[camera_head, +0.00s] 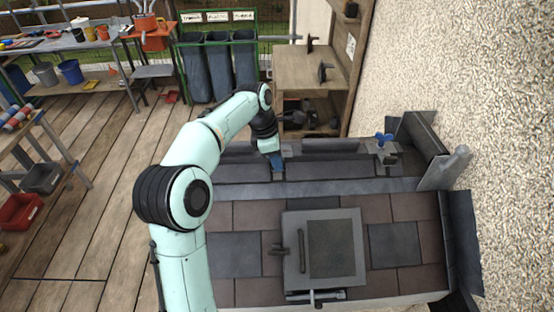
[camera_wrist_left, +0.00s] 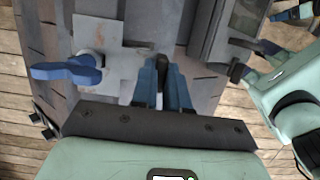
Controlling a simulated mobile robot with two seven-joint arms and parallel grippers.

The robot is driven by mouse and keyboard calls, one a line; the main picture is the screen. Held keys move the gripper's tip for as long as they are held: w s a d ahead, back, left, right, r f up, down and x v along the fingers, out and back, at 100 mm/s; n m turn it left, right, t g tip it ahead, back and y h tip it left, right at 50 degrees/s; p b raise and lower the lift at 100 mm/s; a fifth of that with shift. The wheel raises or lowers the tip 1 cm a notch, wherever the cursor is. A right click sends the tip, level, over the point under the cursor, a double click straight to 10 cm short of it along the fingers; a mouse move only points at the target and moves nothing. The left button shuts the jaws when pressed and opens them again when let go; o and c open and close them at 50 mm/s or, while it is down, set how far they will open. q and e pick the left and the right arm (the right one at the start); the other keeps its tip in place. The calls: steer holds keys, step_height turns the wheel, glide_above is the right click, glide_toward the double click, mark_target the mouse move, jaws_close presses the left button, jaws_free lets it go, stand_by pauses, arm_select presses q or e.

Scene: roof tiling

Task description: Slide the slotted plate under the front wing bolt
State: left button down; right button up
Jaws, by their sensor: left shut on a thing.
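My left gripper (camera_head: 277,163) is at the roof's upper ledge in the head view. A blue wing bolt (camera_wrist_left: 68,73) stands to the left of the fingers in that view, by the plate's far end. Whether the plate's slot is around the bolt's shank cannot be told. In the head view a blue wing bolt (camera_head: 383,138) stands at the ledge's right end, well right of the gripper.
A roof window (camera_head: 331,248) with handles sits in the tiled slope (camera_head: 234,255) below the ledge. Dark upright flashing and a rough wall (camera_head: 450,70) bound the right side. A wooden shelf (camera_head: 310,70) stands behind. Open plank floor (camera_head: 90,220) lies to the left.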

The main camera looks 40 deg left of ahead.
stand_by(0.4)
arm_select(q)
steer(key=c, duration=1.1)
jaws_free()
steer(key=shift+o, duration=0.2)
steer(key=shift+r, duration=3)
